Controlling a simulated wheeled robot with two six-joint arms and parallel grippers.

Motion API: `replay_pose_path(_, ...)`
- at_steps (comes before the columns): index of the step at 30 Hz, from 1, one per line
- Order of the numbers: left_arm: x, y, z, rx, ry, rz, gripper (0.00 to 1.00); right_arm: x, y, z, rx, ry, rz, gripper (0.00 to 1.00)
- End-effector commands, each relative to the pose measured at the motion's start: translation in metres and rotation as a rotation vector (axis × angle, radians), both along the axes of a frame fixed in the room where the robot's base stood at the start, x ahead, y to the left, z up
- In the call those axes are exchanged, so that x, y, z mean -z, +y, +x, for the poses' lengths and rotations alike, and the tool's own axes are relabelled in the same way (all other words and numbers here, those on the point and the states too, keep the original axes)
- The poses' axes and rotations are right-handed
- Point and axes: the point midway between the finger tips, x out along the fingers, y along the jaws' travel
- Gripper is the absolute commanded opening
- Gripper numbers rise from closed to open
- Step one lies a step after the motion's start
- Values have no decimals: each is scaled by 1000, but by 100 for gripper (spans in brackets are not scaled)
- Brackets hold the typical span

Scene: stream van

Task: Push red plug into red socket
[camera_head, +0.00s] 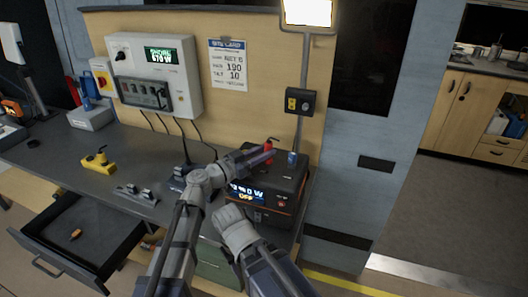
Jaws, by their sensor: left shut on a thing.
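A black power unit (299,178) stands on the grey bench, with a lit display (246,194) on its front that reads OFF. My left gripper (266,153) is above the top of this unit. It is shut on a small red thing, which looks like the red plug (270,145); the fingers hide part of it. A small red part (282,204) shows low on the unit's front, and I cannot tell whether it is the red socket. My right arm is low in front of the unit; its gripper does not show.
A blue-grey plug-like thing (292,157) stands upright on the unit, right of my left gripper. A black wall box (300,101) is behind. A yellow device (98,160) sits on the bench at left, above an open drawer (75,270). Floor is free at right.

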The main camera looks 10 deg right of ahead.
Motion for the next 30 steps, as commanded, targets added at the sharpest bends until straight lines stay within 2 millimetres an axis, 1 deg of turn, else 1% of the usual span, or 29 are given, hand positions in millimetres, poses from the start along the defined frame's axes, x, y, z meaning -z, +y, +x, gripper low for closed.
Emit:
replay_pose_path(23,20,0,0,0,0,0,0,20,0,0,0,0,0,45)
replay_pose_path(24,20,0,0,0,0,0,31,20,0,0,0,0,0,45)
replay_pose_path(30,19,0,0,0,0,0,54,19,0,0,0,0,0,45)
